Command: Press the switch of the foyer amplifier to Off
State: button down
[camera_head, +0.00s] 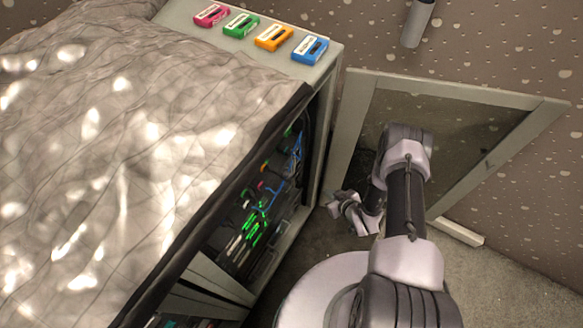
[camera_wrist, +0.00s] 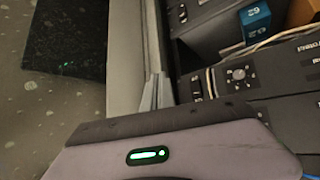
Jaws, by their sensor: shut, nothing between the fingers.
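My gripper (camera_head: 338,204) is shut and empty in the head view, beside the open front of an equipment rack (camera_head: 318,140). In the wrist view its grey housing with a green light fills the bottom, and the shut fingers (camera_wrist: 155,92) point at the rack's edge. Dark rack units with a round knob (camera_wrist: 238,75) and small switches (camera_wrist: 196,85) show to the right of the fingers, apart from them. I cannot tell which unit is the foyer amplifier; the labels are too small or cut off. The switch positions are unclear.
The rack's glass door (camera_head: 440,135) stands open behind my arm. A quilted cover (camera_head: 120,150) drapes over the rack. Several coloured cassette-like items, including a blue one (camera_head: 310,49), lie on top. Pale cables (camera_wrist: 262,45) and a blue box (camera_wrist: 256,22) are near the units.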

aim_at(299, 178)
jog(key=shift+a+f, duration=0.15)
jog(key=shift+a, duration=0.1)
jog(key=w+a+f+b, duration=0.1)
jog(key=w+a, duration=0.4)
jog(key=a, duration=0.2)
dwell(0.4)
dwell(1.9)
jog(key=shift+w+a+f, duration=0.1)
jog(key=shift+w+a, duration=0.15)
jog(key=shift+a, duration=0.1)
jog(key=shift+w+a, duration=0.15)
jog(key=shift+a, duration=0.05)
dwell(0.5)
jog(key=shift+d, duration=0.1)
jog(key=shift+s+d, duration=0.4)
jog(key=shift+d, duration=0.05)
